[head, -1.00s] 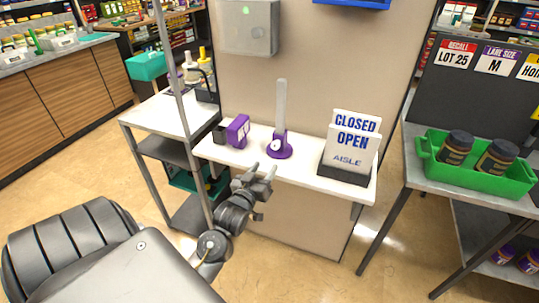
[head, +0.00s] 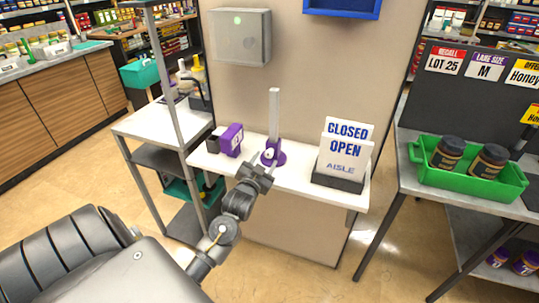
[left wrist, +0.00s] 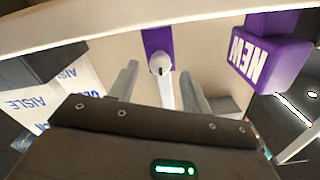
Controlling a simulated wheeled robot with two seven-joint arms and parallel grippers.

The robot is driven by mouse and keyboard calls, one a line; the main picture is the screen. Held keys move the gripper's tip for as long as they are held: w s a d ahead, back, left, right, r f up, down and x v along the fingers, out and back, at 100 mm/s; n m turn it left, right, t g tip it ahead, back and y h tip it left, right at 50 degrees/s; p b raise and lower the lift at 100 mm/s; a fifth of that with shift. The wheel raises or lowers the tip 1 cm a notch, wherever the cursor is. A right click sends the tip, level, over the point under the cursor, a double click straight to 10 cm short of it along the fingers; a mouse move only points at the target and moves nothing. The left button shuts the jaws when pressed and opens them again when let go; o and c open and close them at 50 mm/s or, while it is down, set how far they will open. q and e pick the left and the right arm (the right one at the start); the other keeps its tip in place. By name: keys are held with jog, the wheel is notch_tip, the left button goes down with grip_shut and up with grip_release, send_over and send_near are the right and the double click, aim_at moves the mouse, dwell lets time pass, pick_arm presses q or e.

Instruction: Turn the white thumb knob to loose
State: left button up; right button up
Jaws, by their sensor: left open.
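The white thumb knob (head: 268,154) sits on the front of a purple base (head: 279,158) that carries an upright pale grey bar (head: 274,112), on the white shelf. My left gripper (head: 264,163) is open and empty, just in front of the base, fingers pointing at it. In the left wrist view, which looks upside down, the white knob (left wrist: 160,63) shows between the two spread fingers, near their tips. I cannot tell whether either finger touches it. The knob's exact turn is too small to read. My right gripper is not in view.
A purple box marked NEW (left wrist: 270,50) stands left of the base in the head view. A CLOSED/OPEN AISLE sign (head: 343,155) stands to its right. A metal post (head: 172,90) rises at the left. A green bin with jars (head: 470,178) is on the right table.

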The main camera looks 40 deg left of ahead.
aim_at(268, 156)
pick_arm(q)
jog(key=shift+x, duration=1.85)
jog(key=c, duration=1)
jog(key=shift+n+p, duration=0.6)
jog(key=shift+n, duration=0.2)
jog(key=o, duration=1)
